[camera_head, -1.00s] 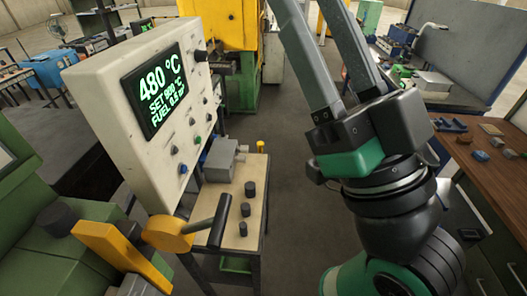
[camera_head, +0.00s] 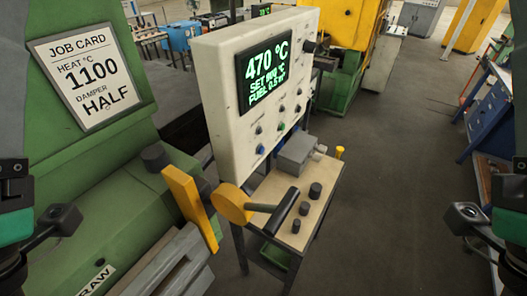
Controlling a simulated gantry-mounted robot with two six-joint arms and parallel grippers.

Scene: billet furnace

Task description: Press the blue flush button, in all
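The blue flush button (camera_head: 261,150) is the small blue round one at the lower left of the white control panel (camera_head: 222,85). A green button (camera_head: 281,126) sits to its upper right. Nothing touches the blue button. The panel's display (camera_head: 265,75) reads 470 °C, with a set value and a fuel line below. My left gripper (camera_head: 12,85) is cut off at the left picture edge, and my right gripper (camera_head: 519,85) at the right edge. Both point up, far from the panel; their full finger pairs are out of view.
A job card (camera_head: 90,70) on the green furnace reads heat 1100 °C, damper half. A yellow lever hub with a dark handle (camera_head: 285,208) juts out below the panel, by a small table (camera_head: 275,187) with dark knobs. Open floor lies to the right.

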